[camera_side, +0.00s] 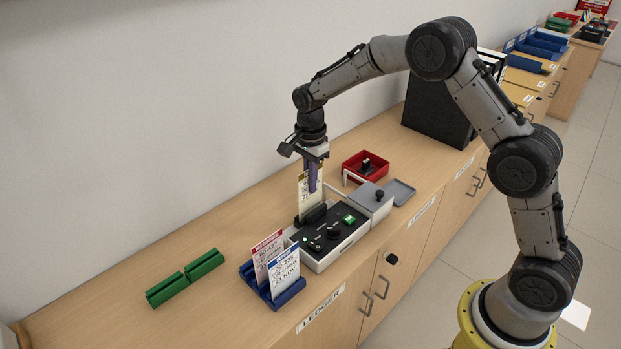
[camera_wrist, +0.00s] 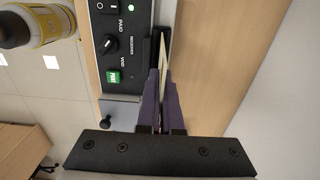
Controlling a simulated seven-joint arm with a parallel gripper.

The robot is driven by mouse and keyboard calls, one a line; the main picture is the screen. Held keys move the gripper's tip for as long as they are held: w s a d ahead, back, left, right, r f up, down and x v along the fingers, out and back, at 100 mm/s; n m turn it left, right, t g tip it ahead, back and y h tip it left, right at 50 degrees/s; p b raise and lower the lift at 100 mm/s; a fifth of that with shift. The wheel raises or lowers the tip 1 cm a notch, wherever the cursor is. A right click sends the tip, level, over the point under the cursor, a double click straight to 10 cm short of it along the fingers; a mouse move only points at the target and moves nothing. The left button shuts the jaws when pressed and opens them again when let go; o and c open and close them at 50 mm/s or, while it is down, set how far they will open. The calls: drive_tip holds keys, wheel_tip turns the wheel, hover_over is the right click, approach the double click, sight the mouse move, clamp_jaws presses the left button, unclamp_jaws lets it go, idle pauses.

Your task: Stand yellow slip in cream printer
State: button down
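The yellow slip (camera_side: 306,203) is a pale upright card with a yellow band near its top. My gripper (camera_side: 312,185), with purple fingers, is shut on its upper part. In the wrist view the slip (camera_wrist: 162,50) shows edge-on between the fingers (camera_wrist: 161,88), beside the printer's panel (camera_wrist: 122,45).
Green holders (camera_side: 186,278) lie at left. A grey lidded box (camera_side: 371,201), a red tray (camera_side: 365,165) and a black binder (camera_side: 437,110) stand behind, to the right.

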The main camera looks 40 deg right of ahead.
drive_tip(key=shift+f, duration=0.95)
drive_tip(key=c, duration=1)
unclamp_jaws()
drive_tip(key=shift+r, duration=3.55)
